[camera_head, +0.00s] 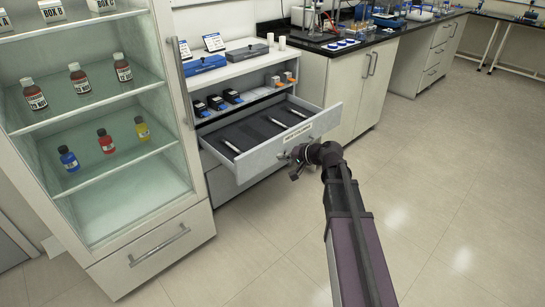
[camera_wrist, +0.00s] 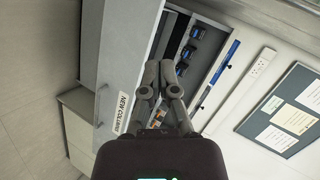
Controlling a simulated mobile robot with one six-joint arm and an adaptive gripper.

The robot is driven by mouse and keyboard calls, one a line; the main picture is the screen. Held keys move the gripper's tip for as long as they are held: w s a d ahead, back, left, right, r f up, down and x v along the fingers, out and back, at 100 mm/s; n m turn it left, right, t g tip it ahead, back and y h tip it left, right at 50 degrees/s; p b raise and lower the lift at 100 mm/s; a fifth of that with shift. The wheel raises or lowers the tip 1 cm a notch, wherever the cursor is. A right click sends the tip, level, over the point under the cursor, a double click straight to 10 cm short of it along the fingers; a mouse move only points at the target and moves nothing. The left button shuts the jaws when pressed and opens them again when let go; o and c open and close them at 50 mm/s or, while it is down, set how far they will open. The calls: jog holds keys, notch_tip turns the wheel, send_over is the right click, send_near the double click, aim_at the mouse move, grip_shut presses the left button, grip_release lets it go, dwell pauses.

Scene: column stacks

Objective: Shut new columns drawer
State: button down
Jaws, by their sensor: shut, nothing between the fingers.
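The new columns drawer (camera_head: 262,152) is pulled out from the cabinet in the head view. Its grey front carries a white label (camera_head: 297,131), and white columns (camera_head: 232,147) lie on its dark liner. In the wrist view the drawer front (camera_wrist: 133,45) runs up the picture, with its label (camera_wrist: 122,112) left of my fingers. My gripper (camera_head: 288,158) is shut and empty at the outer face of the drawer front, below the label. The fingers show close together in the wrist view (camera_wrist: 160,68). I cannot tell whether they touch the front.
A glass-shelved cabinet (camera_head: 110,120) with bottles stands left of the drawer. Shelves above the drawer hold blue and black boxes (camera_head: 204,63). A bench cabinet (camera_head: 345,85) stands to the right. The tiled floor (camera_head: 440,170) on the right is clear.

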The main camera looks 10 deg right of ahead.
aim_at(270, 142)
jog(key=w+d+f+m+t+b, duration=0.6)
jog(key=w+f+b, duration=0.3)
jog(key=b, duration=0.8)
jog(key=shift+w+d+f+t+y, duration=0.35)
jog(key=shift+d+f, duration=0.2)
jog(key=shift+d, duration=0.35)
jog(key=x, duration=1.3)
jog(key=shift+w+a, duration=0.35)
